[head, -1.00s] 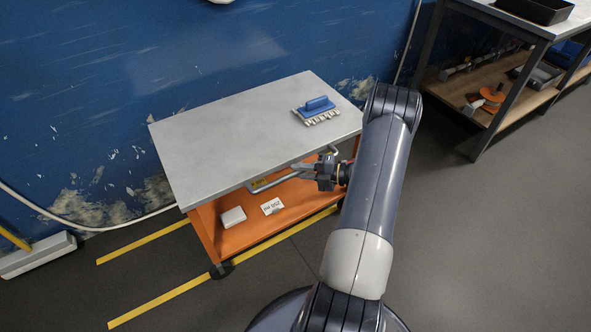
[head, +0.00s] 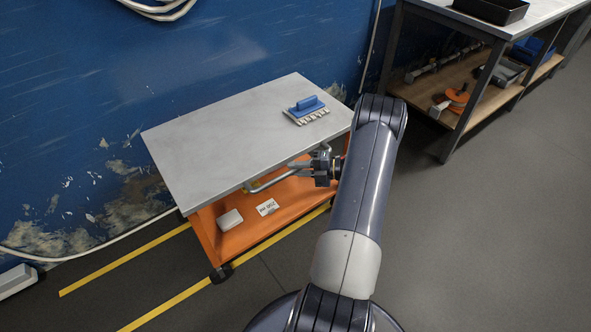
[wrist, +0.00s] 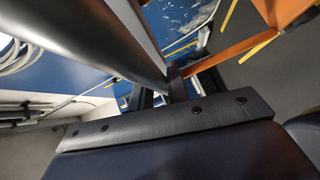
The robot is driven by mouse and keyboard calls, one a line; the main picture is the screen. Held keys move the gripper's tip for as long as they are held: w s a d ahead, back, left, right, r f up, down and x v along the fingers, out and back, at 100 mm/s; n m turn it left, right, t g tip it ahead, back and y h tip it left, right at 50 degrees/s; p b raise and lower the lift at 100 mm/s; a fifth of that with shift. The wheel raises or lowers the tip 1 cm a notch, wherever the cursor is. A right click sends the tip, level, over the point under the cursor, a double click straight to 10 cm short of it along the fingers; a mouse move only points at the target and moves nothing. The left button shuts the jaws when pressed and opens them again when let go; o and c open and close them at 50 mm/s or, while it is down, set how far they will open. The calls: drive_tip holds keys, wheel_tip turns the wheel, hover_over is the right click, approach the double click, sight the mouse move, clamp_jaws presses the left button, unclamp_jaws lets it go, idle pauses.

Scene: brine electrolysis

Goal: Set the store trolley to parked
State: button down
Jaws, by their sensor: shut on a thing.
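The store trolley (head: 225,150) stands in front of the blue wall in the head view. It has a grey top, an orange frame and an orange lower shelf (head: 243,229). My gripper (head: 322,168) is shut on its grey handle bar (head: 270,183) along the near side, close to the right end. The wrist view shows the bar (wrist: 100,30) large and close, running to my gripper (wrist: 175,85); the fingertips are partly hidden. Yellow floor lines (head: 130,262) run beside and under the trolley. Its near-left caster (head: 220,273) is near the front line.
A white box (head: 230,219) and a label card (head: 267,207) are on the lower shelf. A workbench (head: 480,60) stands at the back right. The floor at right is clear.

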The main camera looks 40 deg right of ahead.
drive_tip(key=shift+d, duration=0.3)
drive_tip(key=c, duration=1.6)
unclamp_jaws()
drive_tip(key=shift+d, duration=0.1)
drive_tip(key=shift+o, duration=1.2)
drive_tip(key=p+v, duration=0.1)
drive_tip(key=v, duration=0.9)
drive_tip(key=shift+s, duration=0.3)
drive_tip(key=shift+d, duration=0.1)
drive_tip(key=b+x, duration=0.1)
drive_tip(key=x, duration=1)
drive_tip(key=shift+a, duration=0.6)
